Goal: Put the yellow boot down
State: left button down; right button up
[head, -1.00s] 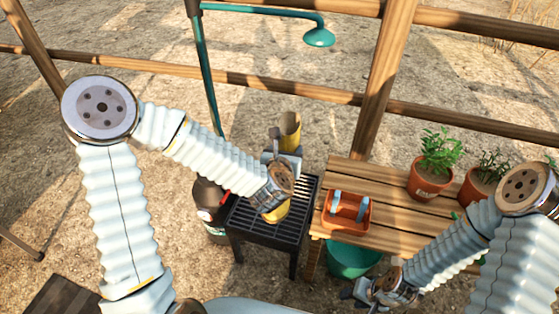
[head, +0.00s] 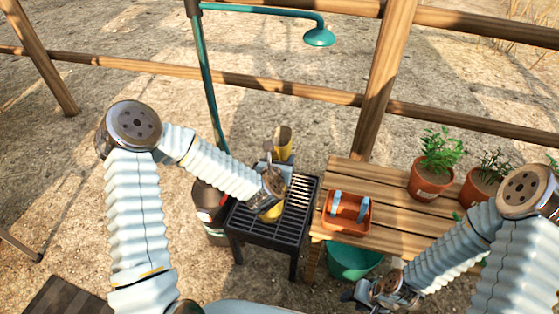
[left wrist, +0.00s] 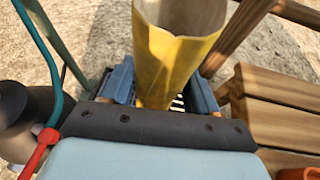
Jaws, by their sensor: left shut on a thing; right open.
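The yellow boot (head: 282,140) stands roughly upright at the black slatted rack (head: 262,238), with its open top up. My left gripper (head: 277,170) is shut on the boot's shaft. In the left wrist view the boot (left wrist: 168,62) rises between the two blue fingers (left wrist: 160,88), with the slats partly visible behind it. The boot's foot is mostly hidden by my wrist, with a little yellow showing below it. I cannot tell whether the sole touches the slats. My right gripper (head: 362,295) is open and empty low at the front right.
A wooden slatted bench (head: 400,230) stands right of the rack, with an orange caddy (head: 347,212) and potted plants (head: 432,175) on it. A green bucket (head: 352,258) is under it. A dark container (head: 210,205) stands left of the rack, near the green shower pipe (head: 210,85).

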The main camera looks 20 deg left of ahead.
pick_arm(q)
jog(key=shift+f+b, duration=0.2)
jog(key=shift+b, duration=0.1)
jog(key=shift+c, duration=1.3)
grip_release()
jog(key=shift+r, duration=0.1)
